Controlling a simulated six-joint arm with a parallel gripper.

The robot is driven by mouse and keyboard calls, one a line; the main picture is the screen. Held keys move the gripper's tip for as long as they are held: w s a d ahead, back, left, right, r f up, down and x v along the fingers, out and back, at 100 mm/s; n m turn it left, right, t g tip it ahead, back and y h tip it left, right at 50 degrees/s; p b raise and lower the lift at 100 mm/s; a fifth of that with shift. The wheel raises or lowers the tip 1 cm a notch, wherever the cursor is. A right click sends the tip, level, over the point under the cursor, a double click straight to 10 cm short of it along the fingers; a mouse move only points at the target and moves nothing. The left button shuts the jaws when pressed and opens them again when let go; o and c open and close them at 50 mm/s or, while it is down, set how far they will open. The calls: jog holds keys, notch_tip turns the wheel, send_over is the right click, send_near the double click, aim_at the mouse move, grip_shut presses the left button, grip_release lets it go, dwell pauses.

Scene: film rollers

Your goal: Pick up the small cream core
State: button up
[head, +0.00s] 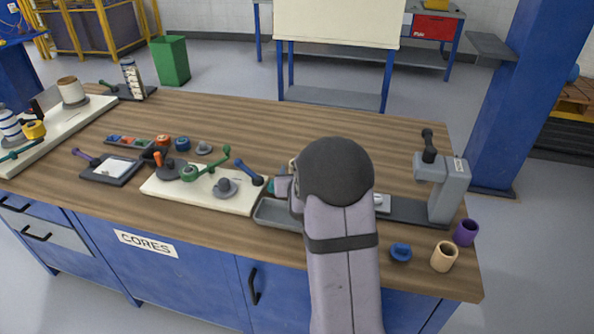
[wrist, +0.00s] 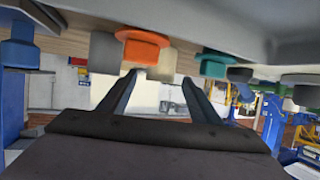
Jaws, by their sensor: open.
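A small cream core (head: 444,256), a short hollow cylinder, stands upright at the table's front right corner in the head view. A larger cream roll (head: 72,91) stands on the left board. My gripper (wrist: 160,76) is open and empty in the wrist view, its two fingers apart. In the head view my arm hides the gripper, well left of the small cream core. The wrist view appears upside down, with the table along the top. An orange disc (wrist: 141,45) and a cream cylinder (wrist: 163,62) show beyond the fingers; I cannot tell whether this cylinder is the task's core.
A purple core (head: 466,232) and a blue part (head: 400,252) stand near the small cream core. A grey post (head: 450,188) rises behind them. A cream board (head: 205,188) with cranks and a grey tray (head: 279,214) lie left of my arm.

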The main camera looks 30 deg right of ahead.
jog(key=shift+p+x, duration=0.6)
jog(key=shift+x, duration=2)
jog(key=c, duration=1.1)
